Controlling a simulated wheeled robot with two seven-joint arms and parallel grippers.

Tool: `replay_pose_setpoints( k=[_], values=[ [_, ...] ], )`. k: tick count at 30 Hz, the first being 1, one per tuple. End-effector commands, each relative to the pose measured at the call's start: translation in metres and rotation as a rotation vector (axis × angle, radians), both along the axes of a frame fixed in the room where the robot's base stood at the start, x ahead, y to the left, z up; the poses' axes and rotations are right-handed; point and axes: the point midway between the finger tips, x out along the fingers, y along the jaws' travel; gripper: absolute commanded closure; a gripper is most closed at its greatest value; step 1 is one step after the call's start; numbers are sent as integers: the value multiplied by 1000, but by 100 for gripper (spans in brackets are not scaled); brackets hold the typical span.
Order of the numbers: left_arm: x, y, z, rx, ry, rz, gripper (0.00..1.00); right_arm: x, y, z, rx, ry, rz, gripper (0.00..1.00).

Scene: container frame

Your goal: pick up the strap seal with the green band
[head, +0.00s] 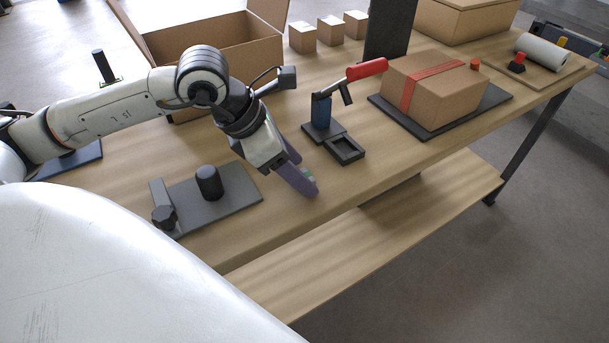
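My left gripper (306,178) reaches down to the table's front edge, its purple-grey fingers pointing down and to the right. A small piece with green and pale parts, which looks like the strap seal with the green band (309,177), shows at the fingertips. Most of it is hidden by the fingers. I cannot tell whether the fingers grip it or only stand around it, nor whether it touches the table. My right gripper is not in view.
A dark plate with a black knob (208,183) lies left of the gripper. A red-handled tool on a stand (322,115) and a small black tray (345,150) stand to the right. Beyond are a red-strapped box (435,92), an open carton (215,50) and small boxes (330,30).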

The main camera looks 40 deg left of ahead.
Motion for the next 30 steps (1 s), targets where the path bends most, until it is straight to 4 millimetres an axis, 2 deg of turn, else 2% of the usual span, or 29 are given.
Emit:
replay_pose_setpoints(
  k=[3, 10, 18, 26, 30],
  values=[
    [3, -3, -7, 0, -1, -1, 43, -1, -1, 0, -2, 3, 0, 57],
    [4, -2, -8, 1, -1, 0, 45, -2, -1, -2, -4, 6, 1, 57],
    [3, -2, -7, 1, -1, 0, 90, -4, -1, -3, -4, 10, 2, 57],
    [4, -2, -6, 1, -2, 0, 90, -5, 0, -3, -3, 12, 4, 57],
    [5, -2, 9, 2, -6, -1, 90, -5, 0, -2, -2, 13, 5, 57]
  ],
)
